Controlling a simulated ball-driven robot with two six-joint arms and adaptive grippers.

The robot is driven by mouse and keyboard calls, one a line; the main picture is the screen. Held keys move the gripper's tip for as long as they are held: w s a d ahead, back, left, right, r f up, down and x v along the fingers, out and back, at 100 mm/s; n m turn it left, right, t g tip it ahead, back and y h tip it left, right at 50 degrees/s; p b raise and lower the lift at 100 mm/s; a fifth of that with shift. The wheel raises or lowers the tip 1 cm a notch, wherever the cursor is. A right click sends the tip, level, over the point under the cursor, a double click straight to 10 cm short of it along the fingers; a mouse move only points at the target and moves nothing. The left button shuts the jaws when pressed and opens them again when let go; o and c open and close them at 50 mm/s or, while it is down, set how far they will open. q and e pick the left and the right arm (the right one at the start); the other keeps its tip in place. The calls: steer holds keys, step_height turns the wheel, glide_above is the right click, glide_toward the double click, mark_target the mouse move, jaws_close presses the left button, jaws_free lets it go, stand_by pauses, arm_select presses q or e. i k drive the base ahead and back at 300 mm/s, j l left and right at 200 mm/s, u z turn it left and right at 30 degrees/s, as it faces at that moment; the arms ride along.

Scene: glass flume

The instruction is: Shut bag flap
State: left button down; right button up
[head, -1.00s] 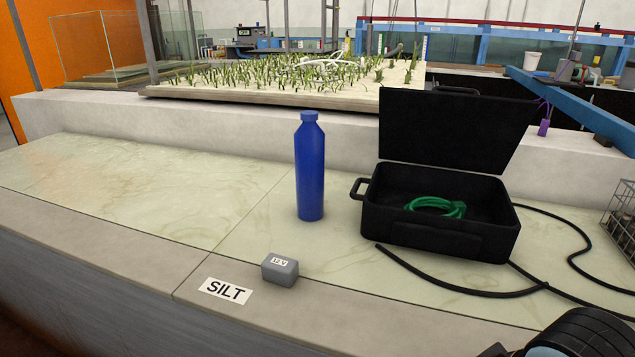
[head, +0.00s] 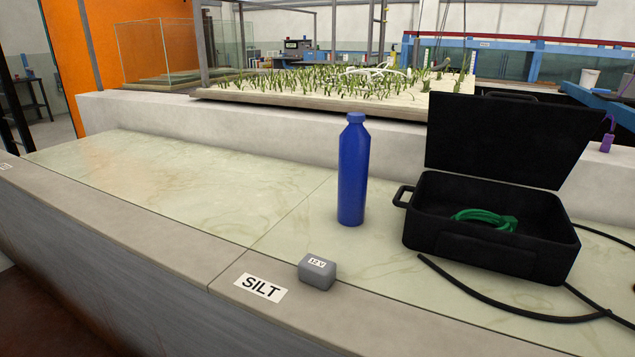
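The black bag (head: 490,248) stands on the pale stone top at the right of the head view. Its flap (head: 508,140) is raised at the back, so the bag is open. A coiled green cord (head: 484,219) lies inside it. A carry handle sticks out at the bag's left side. Neither of my grippers shows in the head view.
A blue bottle (head: 353,172) stands upright left of the bag. A small grey block (head: 317,272) marked 12 V sits near the front edge by the SILT label (head: 261,288). A black hose (head: 490,302) curves in front of the bag. The top's left side is clear.

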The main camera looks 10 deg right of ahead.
mark_target(518, 139)
steer(key=z, duration=1.3)
